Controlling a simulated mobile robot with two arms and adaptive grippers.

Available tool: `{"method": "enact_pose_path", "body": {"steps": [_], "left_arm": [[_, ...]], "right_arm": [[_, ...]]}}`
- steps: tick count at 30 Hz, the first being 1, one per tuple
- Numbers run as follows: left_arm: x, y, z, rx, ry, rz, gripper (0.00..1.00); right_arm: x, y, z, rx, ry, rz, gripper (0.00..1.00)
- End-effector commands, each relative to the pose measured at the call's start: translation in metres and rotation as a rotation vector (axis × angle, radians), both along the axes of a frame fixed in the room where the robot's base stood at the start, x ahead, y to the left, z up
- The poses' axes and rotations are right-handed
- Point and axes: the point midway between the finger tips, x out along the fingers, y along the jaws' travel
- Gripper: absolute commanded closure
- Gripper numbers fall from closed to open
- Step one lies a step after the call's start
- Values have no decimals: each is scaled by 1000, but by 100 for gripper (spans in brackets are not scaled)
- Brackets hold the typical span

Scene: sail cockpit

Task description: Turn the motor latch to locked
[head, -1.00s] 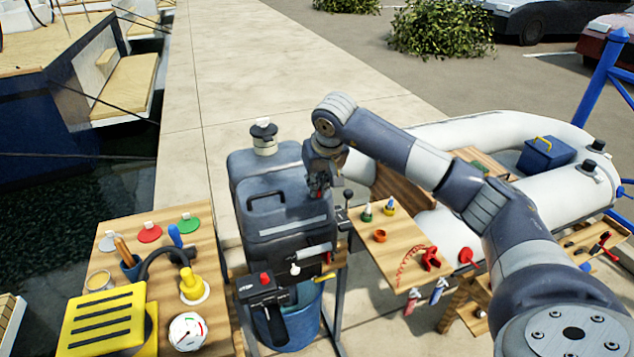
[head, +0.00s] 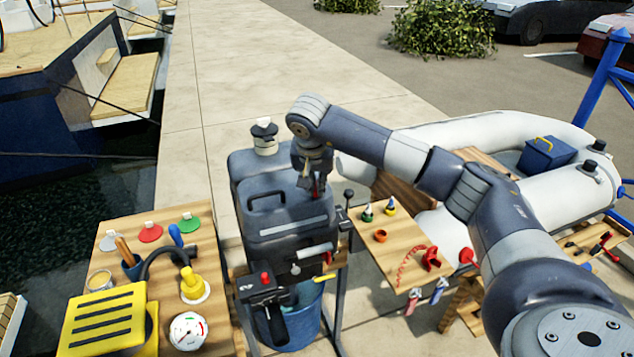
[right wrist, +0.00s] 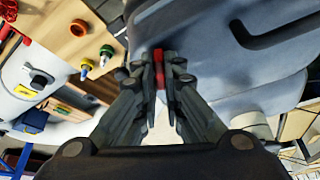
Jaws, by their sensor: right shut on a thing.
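The motor (head: 268,195) is a blue-grey outboard with a dark handle recess on top, clamped upright at the wooden stand. My right gripper (head: 317,188) is at the right side of its cowling, pointing down. In the right wrist view my right gripper (right wrist: 161,80) is shut on a small red piece, which looks like the motor latch (right wrist: 158,62). The piece sits between the fingertips, close to the blue-grey cowling (right wrist: 225,70). Its lower part and mounting are hidden by the fingers, and I cannot tell its exact angle. My left gripper is out of view.
A wooden side table (head: 395,262) with small bottles and an orange cup stands right of the motor. A workbench (head: 215,250) with a yellow box (head: 105,318) is at the left. A tiller lever (head: 348,205) stands near my gripper. A white inflatable boat (head: 480,130) lies behind my arm.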

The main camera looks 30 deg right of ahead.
Motion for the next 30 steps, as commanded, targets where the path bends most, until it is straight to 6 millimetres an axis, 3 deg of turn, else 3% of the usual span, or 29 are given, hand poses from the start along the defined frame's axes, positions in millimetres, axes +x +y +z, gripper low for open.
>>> {"method": "enact_pose_path", "body": {"steps": [30], "left_arm": [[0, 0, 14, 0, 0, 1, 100]], "right_arm": [[6, 2, 2, -1, -2, -916, 100]]}}
